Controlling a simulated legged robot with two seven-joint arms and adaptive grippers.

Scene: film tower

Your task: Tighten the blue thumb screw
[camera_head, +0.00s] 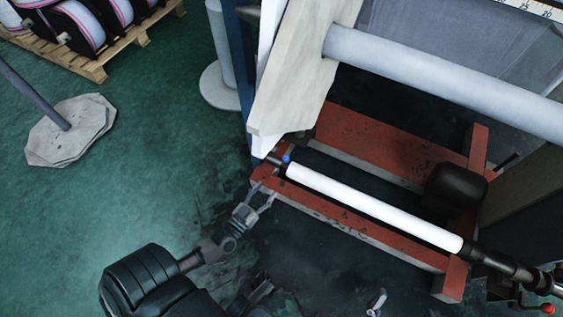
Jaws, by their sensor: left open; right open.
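The blue thumb screw (287,158) is a small blue knob at the left end of the white roller (375,208), where a dark shaft meets it. My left gripper (263,193) is open and empty. In the picture it is just below and left of the screw, with its fingers over the red frame's near left corner. I cannot tell whether it touches the frame. My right gripper (377,301) is at the bottom edge, mostly cut off, well away from the screw.
The red frame (345,228) runs under the roller. A pale panel (290,85) stands above the screw. A grey bar (440,80) crosses the upper right. A post with a concrete base (72,130) and a pallet (97,66) with rolls stand left. Green floor (150,190) there is clear.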

